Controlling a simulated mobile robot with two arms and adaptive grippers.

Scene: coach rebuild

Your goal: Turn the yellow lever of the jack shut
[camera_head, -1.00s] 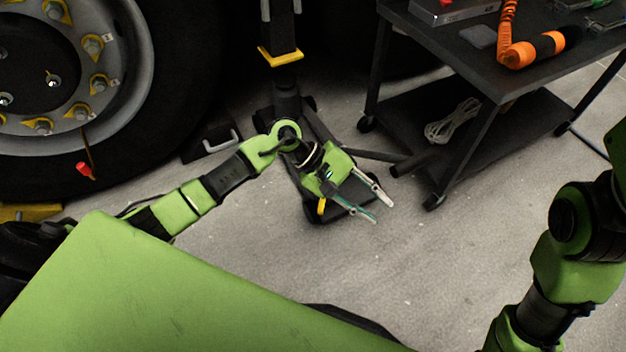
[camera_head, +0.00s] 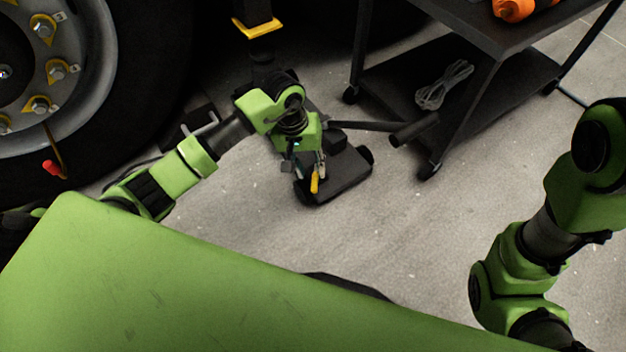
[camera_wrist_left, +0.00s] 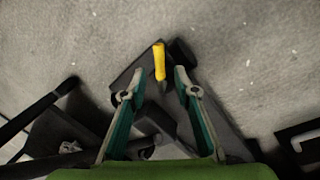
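The yellow lever (camera_head: 315,183) of the jack stands up from the jack's dark base (camera_head: 345,178) on the floor. My left gripper (camera_head: 304,168) points down over the base, right behind the lever in the head view. In the left wrist view the yellow lever (camera_wrist_left: 159,62) shows just beyond and between the two fingertips of my left gripper (camera_wrist_left: 155,82). The fingers are apart, and nothing is clamped between them. Whether a finger touches the lever I cannot tell. My right arm comes in at the right edge of the head view, but its gripper is out of view.
A black cart (camera_head: 470,85) with a coiled cable (camera_head: 443,85) on its lower shelf stands at the right. The jack's dark handle (camera_head: 413,130) reaches toward it. A large wheel (camera_head: 60,75) is at the left. The floor in front of the jack is clear.

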